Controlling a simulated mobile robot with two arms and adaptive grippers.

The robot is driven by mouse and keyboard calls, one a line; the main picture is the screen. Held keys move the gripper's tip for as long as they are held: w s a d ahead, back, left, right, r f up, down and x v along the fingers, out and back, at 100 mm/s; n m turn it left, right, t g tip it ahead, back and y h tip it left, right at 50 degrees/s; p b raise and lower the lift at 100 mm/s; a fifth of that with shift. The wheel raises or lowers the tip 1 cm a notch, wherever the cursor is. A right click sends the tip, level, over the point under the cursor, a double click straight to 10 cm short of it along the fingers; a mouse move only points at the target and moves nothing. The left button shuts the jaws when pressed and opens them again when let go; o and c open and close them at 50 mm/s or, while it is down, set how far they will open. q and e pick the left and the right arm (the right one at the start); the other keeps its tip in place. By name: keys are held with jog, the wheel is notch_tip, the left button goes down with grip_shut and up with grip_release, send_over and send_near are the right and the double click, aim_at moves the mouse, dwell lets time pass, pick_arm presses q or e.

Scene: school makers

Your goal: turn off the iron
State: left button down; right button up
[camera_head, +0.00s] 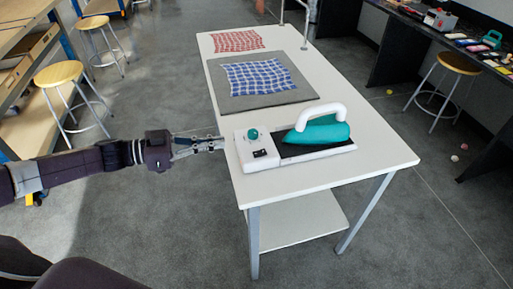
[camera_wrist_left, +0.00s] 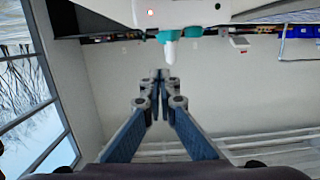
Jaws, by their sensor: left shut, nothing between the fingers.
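A teal iron (camera_head: 322,132) with a white arched handle rests on its white base (camera_head: 248,160) on the white table (camera_head: 385,157). The base's left end has a teal knob (camera_head: 252,134) and a black switch panel (camera_head: 260,154). My left gripper (camera_head: 222,143) is shut and empty, its tips just left of the base; I cannot tell whether they touch it. In the left wrist view the closed fingertips (camera_wrist_left: 160,75) point toward a white body with a lit red light (camera_wrist_left: 150,12) and a teal part with a white tip (camera_wrist_left: 168,36). My right gripper is not in view.
Behind the iron lie a grey mat (camera_head: 222,101) with a blue checked cloth (camera_head: 258,77) and a red checked cloth (camera_head: 237,41). Stools (camera_head: 60,73) stand left and right (camera_head: 460,62). A cluttered dark bench runs along the right. Floor around the table's front is clear.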

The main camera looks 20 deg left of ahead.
pick_arm(q)
jog(key=shift+s+d+r, duration=0.15)
jog(key=shift+s+r, duration=0.15)
jog(key=shift+r, duration=0.05)
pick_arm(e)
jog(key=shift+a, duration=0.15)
pick_arm(q)
jog(key=p, duration=0.3)
send_over(254, 154)
jog(key=shift+f, duration=0.5)
notch_tip(254, 154, down, 3)
jog(key=shift+f, duration=0.65)
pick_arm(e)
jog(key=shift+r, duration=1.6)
